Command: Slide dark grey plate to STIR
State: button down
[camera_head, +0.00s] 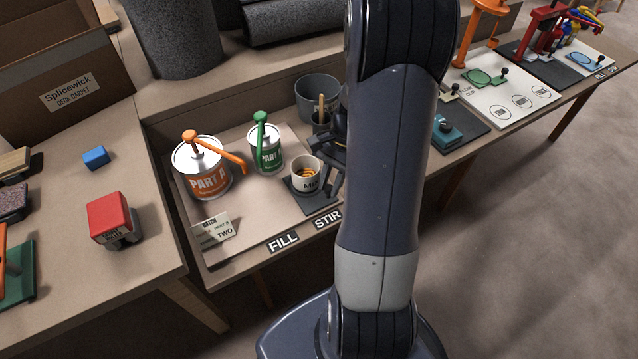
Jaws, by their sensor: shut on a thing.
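A white MIX cup (306,175) with orange-brown contents stands on the plate. My gripper (332,184) is low at the plate's right side, just right of the cup. It is shut on the plate, but the exact grip is small and partly hidden. My arm covers the area to the right of the plate.
An orange PART A can (207,182) and a green PART B can (266,158), both with pumps, stand left of and behind the cup. A grey bucket (314,92) and a dark pot with sticks (321,121) stand behind. A BATCH card (214,229) stands front left.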

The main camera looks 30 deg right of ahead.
jog(key=shift+d, duration=0.2)
jog(key=c, duration=1.5)
grip_release()
jog(key=shift+d, duration=0.15)
jog(key=shift+c, duration=0.2)
jog(key=p+v, duration=0.2)
jog(key=v, duration=0.9)
